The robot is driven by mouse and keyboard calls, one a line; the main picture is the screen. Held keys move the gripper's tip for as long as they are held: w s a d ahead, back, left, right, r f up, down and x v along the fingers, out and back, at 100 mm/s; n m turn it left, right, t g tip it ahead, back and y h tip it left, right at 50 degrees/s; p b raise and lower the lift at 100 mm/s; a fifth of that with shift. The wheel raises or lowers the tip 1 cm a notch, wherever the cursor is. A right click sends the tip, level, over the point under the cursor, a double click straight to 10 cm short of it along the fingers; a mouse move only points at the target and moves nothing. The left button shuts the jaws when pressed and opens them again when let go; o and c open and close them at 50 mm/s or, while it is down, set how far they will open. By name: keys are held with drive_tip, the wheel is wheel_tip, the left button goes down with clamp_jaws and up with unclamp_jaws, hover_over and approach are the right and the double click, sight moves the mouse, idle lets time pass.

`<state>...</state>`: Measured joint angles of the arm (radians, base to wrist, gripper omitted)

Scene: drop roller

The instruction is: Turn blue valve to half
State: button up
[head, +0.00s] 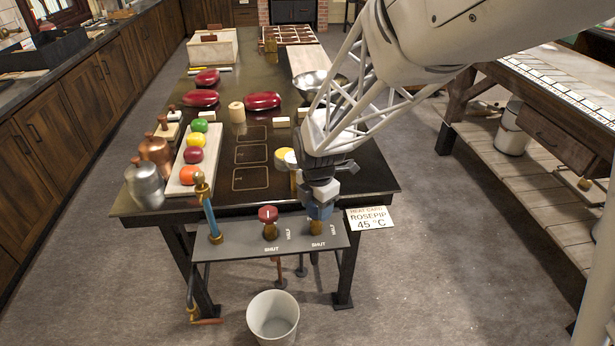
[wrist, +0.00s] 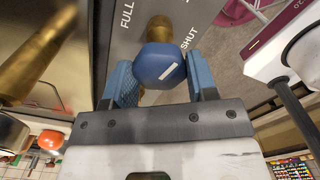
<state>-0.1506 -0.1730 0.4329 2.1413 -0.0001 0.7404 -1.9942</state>
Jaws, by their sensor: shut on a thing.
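The blue valve (head: 319,211) is a knob on a brass stem, at the right end of the grey panel (head: 345,238) on the table's front edge. My gripper (head: 321,190) comes down on it from above and hides part of it. In the wrist view the blue knob (wrist: 163,66) sits between the two blue fingers of my gripper (wrist: 160,82), which are shut on it. A short white mark on the knob's face slants. FULL is printed to the left of the knob and SHUT to its right in that view.
A red-topped valve (head: 268,215) stands left of the blue one, and a tall blue-and-brass lever (head: 209,210) farther left. A heat card (head: 370,219) hangs at the panel's right. A white bucket (head: 273,318) stands on the floor below.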

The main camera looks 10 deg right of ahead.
drive_tip(key=shift+n, duration=1.1)
drive_tip(key=o, duration=0.9)
drive_tip(key=shift+r, duration=0.1)
wheel_tip(320, 180, up, 7)
drive_tip(key=shift+r, duration=0.35)
